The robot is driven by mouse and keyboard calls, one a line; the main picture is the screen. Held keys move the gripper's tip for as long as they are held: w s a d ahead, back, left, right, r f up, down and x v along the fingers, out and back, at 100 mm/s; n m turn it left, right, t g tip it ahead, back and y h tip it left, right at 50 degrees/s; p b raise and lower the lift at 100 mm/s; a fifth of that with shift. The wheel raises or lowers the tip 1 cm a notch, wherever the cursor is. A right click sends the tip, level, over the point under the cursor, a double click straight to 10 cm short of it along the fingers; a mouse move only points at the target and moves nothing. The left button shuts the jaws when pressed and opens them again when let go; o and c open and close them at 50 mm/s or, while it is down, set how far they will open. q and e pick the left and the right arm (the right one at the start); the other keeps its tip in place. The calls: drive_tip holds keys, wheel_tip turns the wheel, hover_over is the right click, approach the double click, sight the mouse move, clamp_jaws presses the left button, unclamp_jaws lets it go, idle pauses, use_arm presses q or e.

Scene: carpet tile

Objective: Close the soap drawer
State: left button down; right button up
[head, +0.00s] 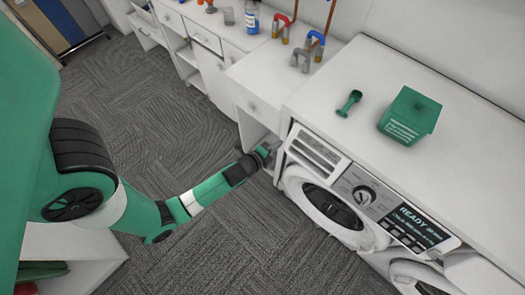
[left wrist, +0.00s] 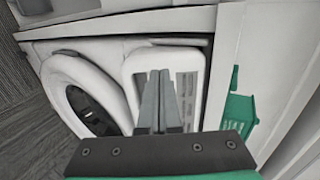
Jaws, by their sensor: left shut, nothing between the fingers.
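The soap drawer (head: 318,150) is at the upper left of the washing machine's front. It looks pulled out, with its slotted compartments showing. In the left wrist view the white drawer (left wrist: 194,62) lies behind the fingers. The washing machine (head: 350,190) has a round door (head: 331,207), a dial and a display reading "READY". My left gripper (head: 270,150) is shut and empty, just left of the drawer in the head view. Its closed fingers (left wrist: 159,76) overlap the drawer in the wrist view; whether they touch it I cannot tell. My right gripper is not in view.
A green box (head: 409,115) and a green scoop (head: 349,103) sit on the white counter (head: 390,72) above the machine. White cabinets (head: 220,72) with taps, a glass and a bottle run to the left. The grey carpet floor (head: 150,100) is open in front.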

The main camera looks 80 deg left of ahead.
use_arm(q)
drive_tip(key=v, duration=0.8)
drive_tip(key=shift+s+d+r, duration=0.15)
drive_tip(key=shift+s+r, duration=0.05)
